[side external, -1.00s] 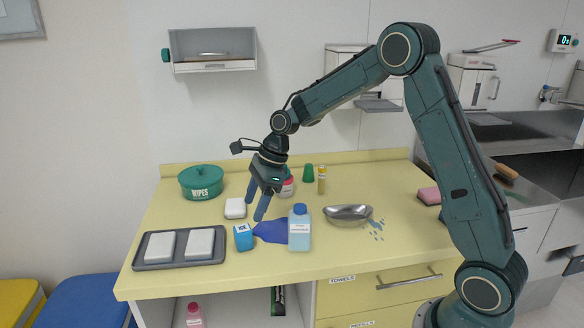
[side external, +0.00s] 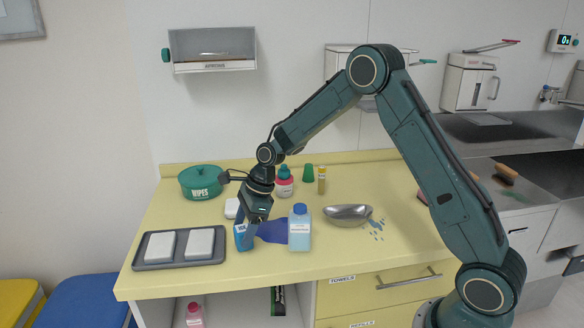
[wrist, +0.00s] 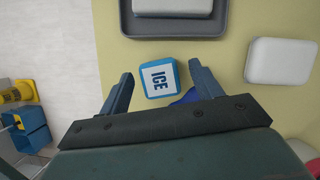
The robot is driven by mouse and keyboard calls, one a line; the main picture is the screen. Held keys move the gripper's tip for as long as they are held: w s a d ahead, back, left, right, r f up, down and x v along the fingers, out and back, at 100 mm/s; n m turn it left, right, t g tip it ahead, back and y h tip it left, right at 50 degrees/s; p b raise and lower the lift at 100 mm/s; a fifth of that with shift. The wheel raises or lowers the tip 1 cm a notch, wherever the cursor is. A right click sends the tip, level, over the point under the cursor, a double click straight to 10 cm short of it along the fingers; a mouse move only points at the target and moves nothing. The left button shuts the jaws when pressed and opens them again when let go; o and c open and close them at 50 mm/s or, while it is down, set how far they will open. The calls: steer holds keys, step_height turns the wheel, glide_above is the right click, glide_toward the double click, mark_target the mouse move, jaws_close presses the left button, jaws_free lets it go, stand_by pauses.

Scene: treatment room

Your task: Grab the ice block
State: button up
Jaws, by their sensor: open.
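The ice block (side external: 241,238) is a small blue block with a white top marked ICE, standing on the yellow counter. In the wrist view the ice block (wrist: 158,79) lies ahead of and between my open fingers, nearer the left one. My gripper (side external: 246,226) is open and empty, pointing down just above the block in the side view, with its fingers partly covering it. In the wrist view my gripper (wrist: 162,84) has a finger on each side, and I see no contact with the block.
A grey tray (side external: 140,262) with two white blocks stands left of the ice block. A blue cloth (side external: 272,232) and a blue-capped bottle (side external: 300,232) are close on the right. A white block (side external: 231,208) lies behind. A metal bowl (side external: 348,213) stands farther right.

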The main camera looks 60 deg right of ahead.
mark_target(240, 229)
steer(key=shift+x, duration=1.3)
steer(key=c, duration=1.1)
steer(key=shift+r, duration=0.15)
step_height(240, 229, up, 20)
steer(key=shift+f, duration=0.1)
